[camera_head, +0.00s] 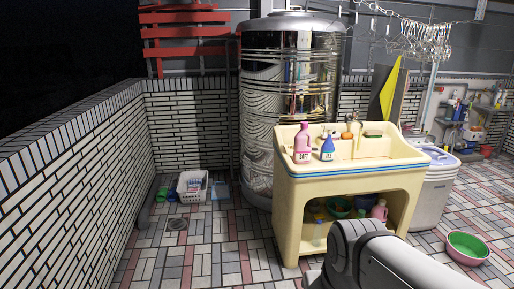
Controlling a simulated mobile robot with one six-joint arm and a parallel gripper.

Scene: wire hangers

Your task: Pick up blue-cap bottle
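A small blue bottle (327,151) with a narrow top and a pale label stands upright on the front left rim of the cream sink (380,152). Its cap is too small to make out clearly. A taller pink bottle (302,143) with a white label stands just left of it, very close. A grey-white link of my own arm reaches in from the bottom edge, in front of the sink. My gripper is outside the view.
The sink's open lower shelf holds bowls and a pink bottle (379,210). A white basket (192,186) of bottles sits by the back wall. A green-and-pink basin (467,247) lies on the floor at right. A white washer (436,190) stands right of the sink.

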